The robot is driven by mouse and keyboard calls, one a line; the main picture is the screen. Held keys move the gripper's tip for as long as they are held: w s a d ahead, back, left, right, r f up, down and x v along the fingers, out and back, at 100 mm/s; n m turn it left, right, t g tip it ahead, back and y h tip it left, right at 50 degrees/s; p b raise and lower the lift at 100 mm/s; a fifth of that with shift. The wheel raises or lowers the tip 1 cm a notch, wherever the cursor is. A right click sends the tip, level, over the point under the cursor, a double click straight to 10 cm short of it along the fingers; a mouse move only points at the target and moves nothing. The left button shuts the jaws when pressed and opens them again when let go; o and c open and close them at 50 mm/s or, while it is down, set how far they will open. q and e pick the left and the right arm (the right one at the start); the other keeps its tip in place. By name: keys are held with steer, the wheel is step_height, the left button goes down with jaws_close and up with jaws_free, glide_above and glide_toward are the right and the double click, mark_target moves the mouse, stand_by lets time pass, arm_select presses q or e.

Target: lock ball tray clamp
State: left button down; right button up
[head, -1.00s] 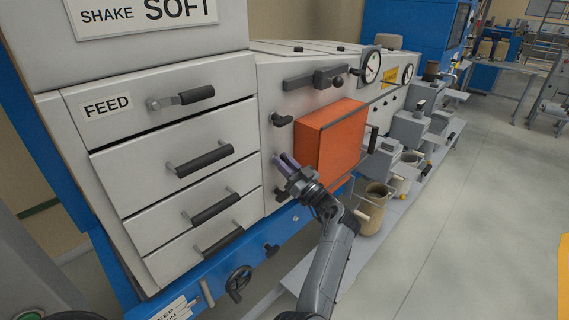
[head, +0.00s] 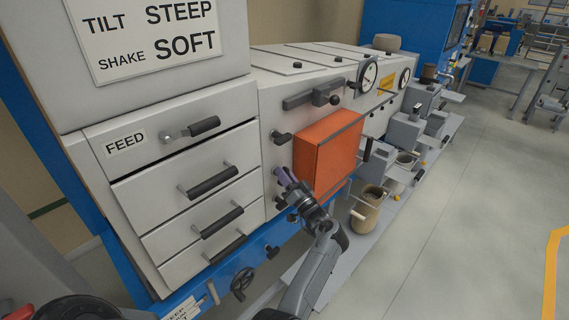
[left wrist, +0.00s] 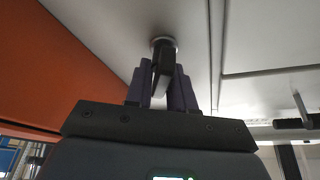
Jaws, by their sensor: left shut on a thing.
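My left gripper (head: 285,178), with purple fingers, is at the grey machine panel just left of the orange box (head: 326,155). In the left wrist view its fingers (left wrist: 161,88) are shut on a dark clamp handle (left wrist: 163,62), which sits on a round metal collar at the panel. In the head view the fingers mostly hide this handle. A similar black clamp (head: 282,137) sits above the gripper and another dark one (head: 281,203) just below it. I cannot tell whether the held clamp is locked. My right gripper is not in view.
Drawers with black handles (head: 208,183) are left of the gripper, under the FEED label (head: 124,143). A black slide handle (head: 312,97) is above. A blue rail with a handwheel (head: 242,283) runs below. Pots (head: 366,208) stand to the right; the floor beyond is open.

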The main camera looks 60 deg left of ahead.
arm_select(q)
steer(key=m+t+h+p, duration=0.1)
steer(key=m+p, duration=0.2)
steer(key=p, duration=0.1)
steer(key=m+t+h+p, duration=0.1)
steer(key=m+p, duration=0.3)
steer(key=m+t+p, duration=0.1)
steer(key=m+p, duration=0.3)
steer(key=shift+w+r+t+h+p, duration=0.15)
steer(key=shift+t+h+p, duration=0.15)
steer(key=shift+h+p, duration=0.1)
steer(key=shift+m+h+p, duration=0.4)
steer(key=shift+m+p, duration=0.5)
steer(key=shift+p, duration=0.05)
steer(key=shift+f+m+p, duration=0.35)
steer(key=shift+m+p, duration=0.2)
steer(key=shift+m, duration=0.05)
steer(key=c, duration=1.2)
jaws_free()
steer(key=shift+o, duration=0.2)
steer(key=shift+d+f, duration=0.1)
steer(key=s+d, duration=0.1)
steer(key=d, duration=0.9)
steer(key=shift+s+d, duration=0.2)
steer(key=shift+d, duration=0.05)
